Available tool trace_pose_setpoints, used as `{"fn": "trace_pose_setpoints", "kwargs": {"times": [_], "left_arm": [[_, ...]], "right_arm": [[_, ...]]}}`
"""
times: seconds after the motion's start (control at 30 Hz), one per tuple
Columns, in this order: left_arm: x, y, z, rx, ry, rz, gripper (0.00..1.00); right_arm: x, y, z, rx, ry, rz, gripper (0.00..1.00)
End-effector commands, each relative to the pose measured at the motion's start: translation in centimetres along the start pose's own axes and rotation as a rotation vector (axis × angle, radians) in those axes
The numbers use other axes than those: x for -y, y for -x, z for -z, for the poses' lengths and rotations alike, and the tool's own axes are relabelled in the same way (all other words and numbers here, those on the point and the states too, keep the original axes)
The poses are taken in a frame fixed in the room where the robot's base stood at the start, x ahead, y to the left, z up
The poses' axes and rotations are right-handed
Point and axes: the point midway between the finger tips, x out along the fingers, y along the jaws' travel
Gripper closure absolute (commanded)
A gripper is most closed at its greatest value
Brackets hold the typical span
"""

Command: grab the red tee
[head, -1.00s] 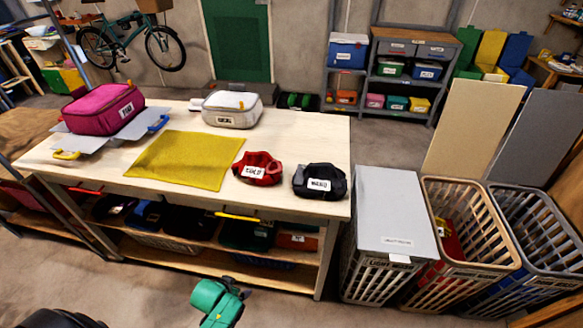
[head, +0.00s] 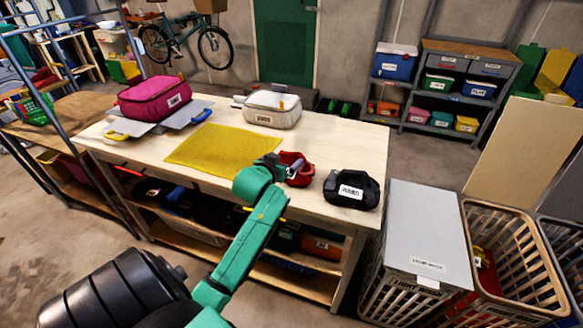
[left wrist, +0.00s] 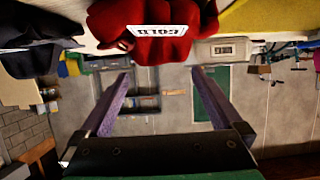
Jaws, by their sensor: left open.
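A red cloth bundle (head: 299,169) sits on the workbench, right of the yellow mat (head: 222,147). In the left wrist view the red bundle (left wrist: 160,50) is close, at the top, with a white label reading COLD. Another red piece (head: 485,270) lies inside the beige basket; I cannot tell which red thing is the tee. My left gripper (head: 277,161) is beside the bundle on its left side, partly covering it in the head view. Its two purple fingers (left wrist: 160,75) are apart with nothing between them. I cannot tell whether they touch the bundle.
A black labelled bundle (head: 351,189) stands right of the red one. A white case (head: 272,111) and a magenta case (head: 154,98) are farther back on the workbench (head: 340,140). A grey-lidded basket (head: 420,235) stands right of the bench, beside the beige basket (head: 520,255).

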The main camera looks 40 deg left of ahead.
Motion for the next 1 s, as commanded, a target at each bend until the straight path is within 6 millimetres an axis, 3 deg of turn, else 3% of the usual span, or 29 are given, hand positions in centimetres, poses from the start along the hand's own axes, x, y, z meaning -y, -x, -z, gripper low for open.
{"fn": "trace_pose_setpoints", "kwargs": {"times": [0.3,0.53,0.57,0.8,0.83,1.0], "left_arm": [[0.2,-4.8,-0.1,0.001,-0.001,-0.001,0.00],[0.2,-5.2,-0.2,0.001,-0.002,-0.001,0.00],[0.2,-5.2,-0.2,0.001,-0.002,-0.002,0.04],[0.2,-5.2,-0.2,0.001,-0.002,-0.002,0.96],[0.2,-5.2,-0.2,0.001,-0.002,-0.002,1.00],[0.2,-5.2,-0.1,0.000,-0.002,-0.002,1.00]], "right_arm": [[0.0,1.0,-0.2,0.006,0.000,0.000,0.50],[0.1,0.9,-0.2,0.006,0.001,0.001,0.50],[0.1,0.9,-0.2,0.006,0.001,0.001,0.50],[0.1,0.9,-0.2,0.006,0.002,0.002,0.50],[0.1,0.9,-0.2,0.006,0.002,0.002,0.50],[0.3,0.9,-0.2,0.005,0.002,0.004,0.50]]}}
